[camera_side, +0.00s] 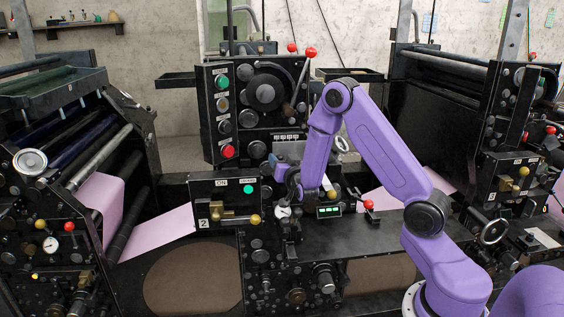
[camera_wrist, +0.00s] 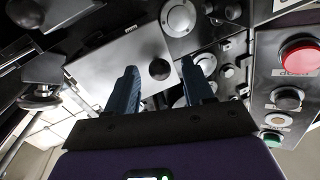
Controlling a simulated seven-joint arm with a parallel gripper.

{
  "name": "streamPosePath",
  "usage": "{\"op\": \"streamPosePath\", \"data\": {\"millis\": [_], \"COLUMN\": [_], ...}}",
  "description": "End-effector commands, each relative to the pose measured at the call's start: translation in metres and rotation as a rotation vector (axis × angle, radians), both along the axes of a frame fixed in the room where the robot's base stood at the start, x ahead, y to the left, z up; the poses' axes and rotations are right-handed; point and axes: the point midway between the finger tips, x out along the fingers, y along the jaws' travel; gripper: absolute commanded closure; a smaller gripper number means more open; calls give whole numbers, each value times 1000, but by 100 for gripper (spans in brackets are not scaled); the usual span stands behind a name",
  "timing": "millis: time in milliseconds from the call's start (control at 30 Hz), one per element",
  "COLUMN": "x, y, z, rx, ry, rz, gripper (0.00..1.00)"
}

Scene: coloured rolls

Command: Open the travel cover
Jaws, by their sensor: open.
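A flat grey metal cover plate (camera_wrist: 100,66) with a round black knob (camera_wrist: 160,69) and a small label shows in the wrist view. It appears to lie flat against the machine panel; I take it as the travel cover. My gripper (camera_wrist: 159,63) is open, with its two blue-grey fingers pointing at the plate. The knob appears between the fingertips in the picture. I cannot tell whether they touch it or how far away it is. In the side view my gripper (camera_side: 285,180) is low in front of the central console, and my wrist hides much of that area.
Beside the plate are round dials (camera_wrist: 178,17) and a button panel with a red button (camera_wrist: 300,56). In the side view, a box with a green button (camera_side: 249,189) and brass handle (camera_side: 222,213) stands left of my gripper. A red-knobbed lever (camera_side: 369,204) stands right.

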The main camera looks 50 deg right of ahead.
Motion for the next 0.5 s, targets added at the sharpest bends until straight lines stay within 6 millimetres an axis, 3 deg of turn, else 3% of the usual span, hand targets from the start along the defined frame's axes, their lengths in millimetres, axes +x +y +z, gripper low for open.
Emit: {"op": "streamPosePath", "data": {"millis": [67, 200, 233, 500], "x": [0, 0, 0, -2], "y": [0, 0, 0, 0], "z": [0, 0, 0, 0], "rx": [0, 0, 0, 1], "ry": [0, 0, 0, 1], "rz": [0, 0, 0, 9], "gripper": [48, 93, 100, 100]}}
